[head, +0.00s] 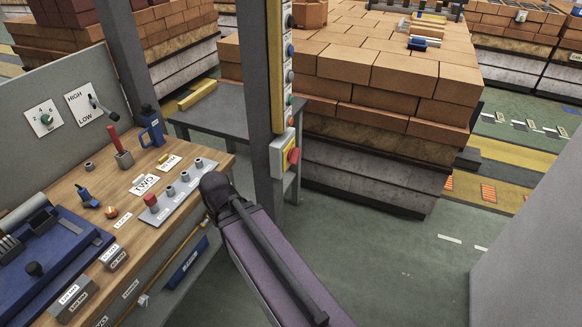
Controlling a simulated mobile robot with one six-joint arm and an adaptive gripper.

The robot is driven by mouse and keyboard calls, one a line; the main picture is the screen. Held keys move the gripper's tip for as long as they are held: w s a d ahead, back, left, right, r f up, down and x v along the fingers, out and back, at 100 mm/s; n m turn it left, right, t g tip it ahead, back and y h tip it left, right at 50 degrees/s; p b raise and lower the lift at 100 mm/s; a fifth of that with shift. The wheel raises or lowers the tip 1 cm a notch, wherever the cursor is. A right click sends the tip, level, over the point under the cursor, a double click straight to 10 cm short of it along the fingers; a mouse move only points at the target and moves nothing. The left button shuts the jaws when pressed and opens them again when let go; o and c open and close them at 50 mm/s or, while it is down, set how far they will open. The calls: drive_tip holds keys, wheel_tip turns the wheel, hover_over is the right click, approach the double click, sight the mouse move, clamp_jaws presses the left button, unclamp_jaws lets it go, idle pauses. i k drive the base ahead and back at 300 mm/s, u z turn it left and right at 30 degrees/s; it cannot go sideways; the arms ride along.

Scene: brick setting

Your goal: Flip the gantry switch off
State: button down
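No label that I can read says gantry, so I cannot tell which control is the gantry switch. A grey box with a red knob (292,156) is fixed to the grey upright post. Above it on the post is a yellow strip (275,60) with several small round buttons along its right side. On the back panel at the left are a lever switch (97,103) marked HIGH and LOW and a green rotary dial (46,119). My purple arm link comes up from the bottom to a dark joint by the bench's right edge. My gripper's fingers do not show.
A brick stack (375,75) stands behind the post. Green floor (390,260) is clear at right.

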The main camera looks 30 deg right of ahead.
sight(293, 155)
drive_tip(key=u, duration=0.05)
drive_tip(key=k, duration=0.6)
drive_tip(key=z, duration=0.8)
drive_tip(key=i, duration=0.5)
drive_tip(key=u, duration=0.05)
